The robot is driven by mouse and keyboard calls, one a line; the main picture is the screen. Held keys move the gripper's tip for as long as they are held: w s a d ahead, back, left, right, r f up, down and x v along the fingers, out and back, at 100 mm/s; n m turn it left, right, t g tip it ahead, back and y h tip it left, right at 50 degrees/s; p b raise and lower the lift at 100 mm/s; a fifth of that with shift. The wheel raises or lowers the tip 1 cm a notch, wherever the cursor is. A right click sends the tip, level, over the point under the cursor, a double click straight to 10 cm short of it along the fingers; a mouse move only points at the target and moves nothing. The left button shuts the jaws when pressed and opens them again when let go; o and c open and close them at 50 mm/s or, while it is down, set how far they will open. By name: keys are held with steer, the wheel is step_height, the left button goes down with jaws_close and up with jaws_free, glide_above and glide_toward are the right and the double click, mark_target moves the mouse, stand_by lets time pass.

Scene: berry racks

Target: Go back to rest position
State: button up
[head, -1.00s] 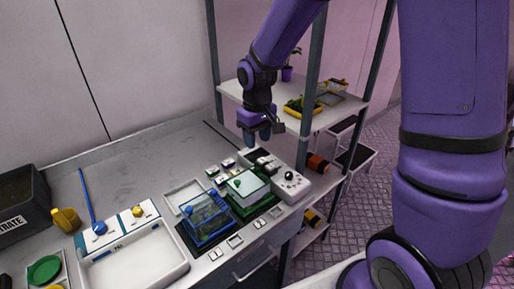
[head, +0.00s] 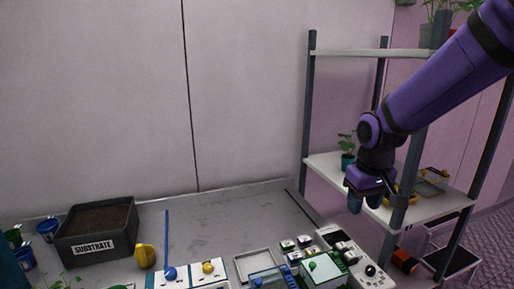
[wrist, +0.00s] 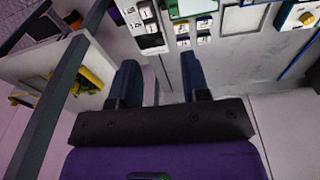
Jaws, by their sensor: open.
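My purple gripper (head: 374,204) hangs from my arm at the right of the head view, fingers pointing down. It appears in front of the shelf rack (head: 310,120), above the right end of the bench. In the wrist view, the two dark blue fingers of my gripper (wrist: 160,68) stand apart with nothing between them. The distance from the gripper to the rack posts is hard to tell.
A potted plant (head: 348,160) stands on the middle shelf. The bench's back middle is clear.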

steer(key=s+d+r+m+t, duration=0.1)
steer(key=s+d+r+t, duration=0.1)
steer(key=s+r, duration=0.4)
steer(key=s+d+r+m+t, duration=0.1)
steer(key=s+r, duration=0.6)
steer(key=s, duration=0.7)
steer(key=shift+d+m+t, duration=0.4)
steer(key=shift+d+t, duration=0.1)
steer(key=shift+d, duration=0.65)
steer(key=shift+a, duration=0.15)
